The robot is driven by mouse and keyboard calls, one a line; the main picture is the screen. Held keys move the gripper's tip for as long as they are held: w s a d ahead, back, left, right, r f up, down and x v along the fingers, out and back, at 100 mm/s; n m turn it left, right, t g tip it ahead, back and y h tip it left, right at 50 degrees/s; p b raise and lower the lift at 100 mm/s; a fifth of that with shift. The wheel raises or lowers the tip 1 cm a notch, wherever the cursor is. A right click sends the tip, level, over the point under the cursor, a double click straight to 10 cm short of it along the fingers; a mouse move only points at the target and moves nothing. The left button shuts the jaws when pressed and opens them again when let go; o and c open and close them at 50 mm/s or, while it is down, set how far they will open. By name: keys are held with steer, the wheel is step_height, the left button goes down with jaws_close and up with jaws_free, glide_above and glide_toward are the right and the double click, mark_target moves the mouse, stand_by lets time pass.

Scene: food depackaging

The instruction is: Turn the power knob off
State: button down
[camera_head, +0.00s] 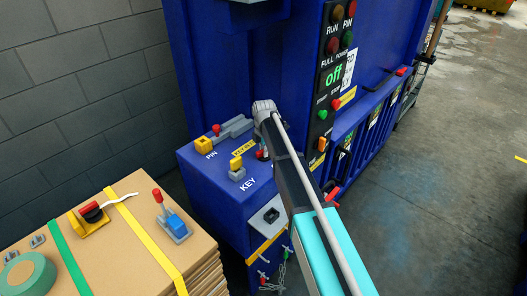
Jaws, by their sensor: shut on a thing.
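The tall blue machine (230,60) has a dark control panel whose "FULL POWER" display (333,75) reads "off" in green. My gripper (264,110) is at the grey far end of my arm, over the machine's blue ledge (210,182). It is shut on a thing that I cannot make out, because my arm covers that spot. No power knob can be clearly told apart. A small red and dark part (262,153) shows just below the arm's end, partly hidden.
A yellow-and-grey pin latch (204,145) and a yellow key piece (237,166) sit on the ledge. Stacked cardboard (120,245) at lower left bears a red-handled switch (172,222) and green tape (28,275). A grey block wall stands behind. Open floor (440,190) lies right.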

steer(key=shift+n, duration=1.9)
steer(key=c, duration=0.6)
jaws_free()
steer(key=shift+o, duration=0.2)
steer(key=shift+m, duration=0.4)
